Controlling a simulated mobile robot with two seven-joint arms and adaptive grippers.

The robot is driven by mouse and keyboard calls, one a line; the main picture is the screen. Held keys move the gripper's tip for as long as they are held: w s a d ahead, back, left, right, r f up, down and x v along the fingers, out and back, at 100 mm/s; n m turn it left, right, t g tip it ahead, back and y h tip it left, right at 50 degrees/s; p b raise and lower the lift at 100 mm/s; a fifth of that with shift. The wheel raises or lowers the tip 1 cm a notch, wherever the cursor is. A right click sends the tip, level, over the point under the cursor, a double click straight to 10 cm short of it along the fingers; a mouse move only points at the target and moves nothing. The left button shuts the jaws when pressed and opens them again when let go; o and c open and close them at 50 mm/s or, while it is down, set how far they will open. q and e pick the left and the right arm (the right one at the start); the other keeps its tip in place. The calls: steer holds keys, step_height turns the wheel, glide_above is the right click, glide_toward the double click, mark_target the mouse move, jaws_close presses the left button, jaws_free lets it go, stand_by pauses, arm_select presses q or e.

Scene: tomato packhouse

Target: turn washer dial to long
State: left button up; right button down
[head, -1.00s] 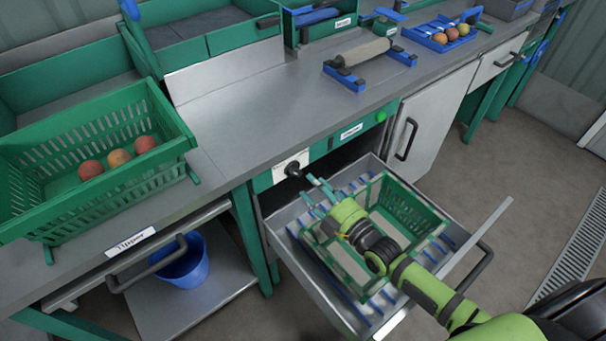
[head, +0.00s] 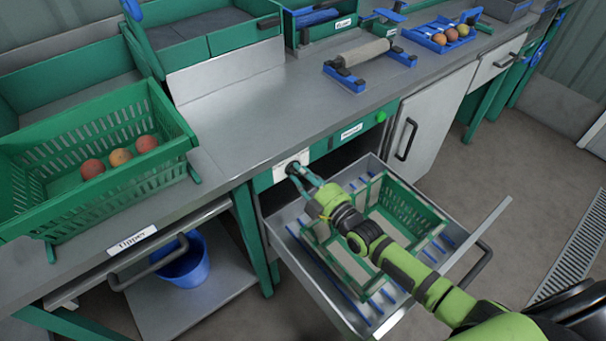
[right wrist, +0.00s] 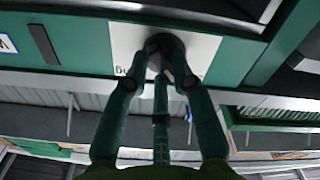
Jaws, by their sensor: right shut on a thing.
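The washer dial (right wrist: 160,44) is a dark round knob on a white plate (right wrist: 118,42) set in the green front panel. The plate also shows in the head view (head: 281,170). My right gripper (head: 297,172) has reached the dial and is shut on it. In the right wrist view its fingers (right wrist: 163,62) close around the knob from below and cover much of it. The dial's pointer and most of the plate's lettering are hidden or too small to read. My left gripper is not in view.
An open drawer (head: 276,236) under the panel holds a green crate (head: 432,222), with my right arm above it. A green basket (head: 60,217) with several tomatoes stands on the left bench. A blue bucket (head: 190,268) sits on the lower shelf.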

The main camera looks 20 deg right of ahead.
steer(key=shift+m, duration=0.3)
steer(key=shift+f+m+b, duration=0.2)
steer(key=shift+m+b, duration=0.1)
steer(key=shift+m, duration=3.5)
steer(key=shift+f+m+b, duration=0.15)
steer(key=shift+m+b, duration=0.15)
steer(key=shift+m, duration=3.5)
steer(key=c, duration=1)
jaws_free()
steer(key=shift+c, duration=0.2)
steer(key=shift+s, duration=0.1)
